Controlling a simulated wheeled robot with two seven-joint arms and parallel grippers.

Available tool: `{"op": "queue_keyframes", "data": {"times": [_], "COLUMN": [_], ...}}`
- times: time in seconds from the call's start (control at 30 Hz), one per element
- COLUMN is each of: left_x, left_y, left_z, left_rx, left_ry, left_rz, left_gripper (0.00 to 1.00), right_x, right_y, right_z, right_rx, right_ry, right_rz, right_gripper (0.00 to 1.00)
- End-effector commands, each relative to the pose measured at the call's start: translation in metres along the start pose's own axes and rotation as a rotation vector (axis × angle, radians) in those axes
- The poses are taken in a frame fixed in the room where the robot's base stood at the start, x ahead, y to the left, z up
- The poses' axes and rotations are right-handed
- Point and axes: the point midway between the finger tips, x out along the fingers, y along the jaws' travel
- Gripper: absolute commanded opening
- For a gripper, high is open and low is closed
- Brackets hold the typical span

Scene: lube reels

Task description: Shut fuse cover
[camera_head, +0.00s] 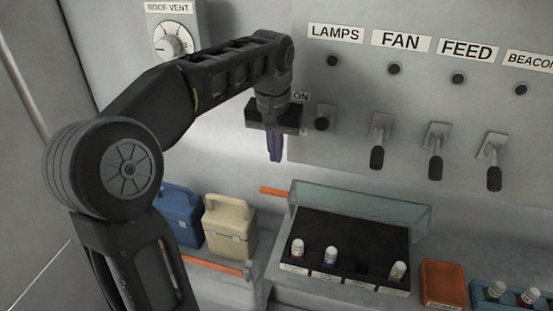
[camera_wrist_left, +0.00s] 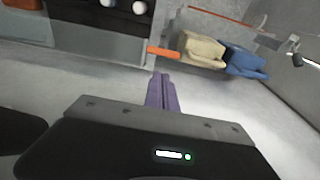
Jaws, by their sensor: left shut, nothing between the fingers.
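The fuse cover (camera_head: 375,209) is a clear panel, raised along the back of the black fuse box (camera_head: 345,237). An orange tab (camera_head: 275,191) sticks out to the left at the cover's back left corner. The tab also shows in the left wrist view (camera_wrist_left: 163,52), just beyond my fingertips. My left gripper (camera_head: 275,157) points down with its purple fingers together and empty. In the head view it appears above the tab, with a gap between them. The fingers also show in the left wrist view (camera_wrist_left: 161,92). My right gripper is not in view.
Several capped fuses (camera_head: 330,255) stand along the box's front. A blue case (camera_head: 180,215) and a cream case (camera_head: 229,226) stand to the left, behind an orange rail (camera_head: 215,266). An orange box (camera_head: 443,284) is on the right. Switch levers (camera_head: 381,140) protrude from the wall panel.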

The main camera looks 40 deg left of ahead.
Motion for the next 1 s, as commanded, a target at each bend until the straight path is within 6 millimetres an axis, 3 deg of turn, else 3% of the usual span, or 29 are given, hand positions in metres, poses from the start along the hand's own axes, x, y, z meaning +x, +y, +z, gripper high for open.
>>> {"op": "queue_keyframes", "data": {"times": [0.5, 0.7, 1.0], "left_x": [0.078, 0.090, 0.090], "left_y": [0.000, 0.000, 0.000], "left_z": [0.001, 0.001, 0.000], "left_rx": [-0.001, -0.001, -0.001], "left_ry": [-0.004, 0.000, 0.001], "left_rz": [-0.001, 0.000, 0.000], "left_gripper": [0.00, 0.00, 0.00], "right_x": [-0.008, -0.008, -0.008], "right_y": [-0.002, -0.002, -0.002], "right_z": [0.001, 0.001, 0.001], "right_rx": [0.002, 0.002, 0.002], "right_ry": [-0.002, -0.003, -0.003], "right_rz": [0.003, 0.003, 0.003], "right_gripper": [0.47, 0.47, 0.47]}}
